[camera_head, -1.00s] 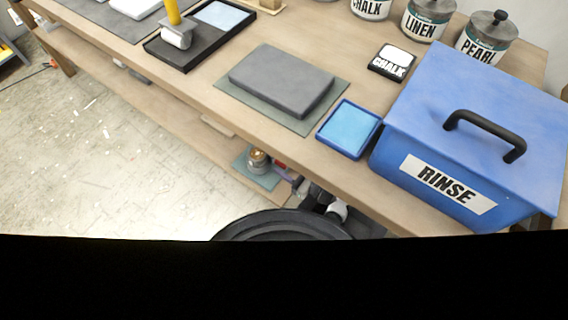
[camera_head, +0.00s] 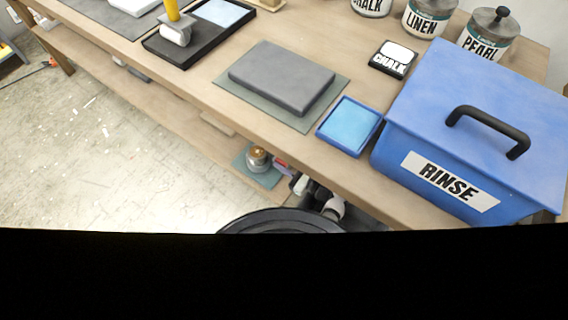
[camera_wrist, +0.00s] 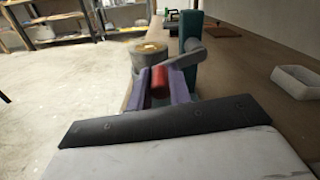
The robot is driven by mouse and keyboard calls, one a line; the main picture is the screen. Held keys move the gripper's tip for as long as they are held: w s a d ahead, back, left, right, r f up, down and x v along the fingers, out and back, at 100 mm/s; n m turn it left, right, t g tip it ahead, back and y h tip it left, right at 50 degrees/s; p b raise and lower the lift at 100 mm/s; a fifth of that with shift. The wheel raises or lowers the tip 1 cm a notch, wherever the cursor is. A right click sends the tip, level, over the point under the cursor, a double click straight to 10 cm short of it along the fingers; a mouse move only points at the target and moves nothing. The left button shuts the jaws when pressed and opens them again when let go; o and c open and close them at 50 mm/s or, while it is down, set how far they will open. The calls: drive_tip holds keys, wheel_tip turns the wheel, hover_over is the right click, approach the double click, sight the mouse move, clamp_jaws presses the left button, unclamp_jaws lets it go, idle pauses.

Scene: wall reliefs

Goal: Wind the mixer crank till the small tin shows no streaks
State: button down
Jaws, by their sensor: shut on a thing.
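The small tin (camera_head: 258,158) stands on a green base (camera_head: 251,176) on the lower shelf in the head view. In the wrist view the tin (camera_wrist: 149,53) is a grey can with orange and pale yellow on its top; it is too small to tell streaks from even colour. A green upright post (camera_wrist: 190,45) stands beside it, with a grey crank arm (camera_wrist: 191,60) at its side. My gripper (camera_wrist: 160,86), with purple fingers, is shut on the red crank handle (camera_wrist: 159,80) just in front of the tin. In the head view the bench edge partly hides my gripper.
The bench top (camera_head: 215,95) overhangs the shelf. On it are a blue RINSE box (camera_head: 420,150), a blue tray (camera_head: 350,125) and a grey slab (camera_head: 282,77). A pale open tray (camera_wrist: 296,81) lies to the right in the wrist view. The floor at left is open.

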drive_tip(key=shift+w+d+f+n+b, duration=0.15)
drive_tip(key=shift+f+n+b, duration=0.7)
drive_tip(key=shift+n, duration=0.25)
drive_tip(key=shift+w+d+n+b, duration=0.1)
drive_tip(key=shift+n+b, duration=0.3)
drive_tip(key=shift+n, duration=0.3)
drive_tip(key=c, duration=1.3)
unclamp_jaws()
drive_tip(key=v, duration=1.4)
drive_tip(key=shift+r+p, duration=0.1)
drive_tip(key=shift+p, duration=0.3)
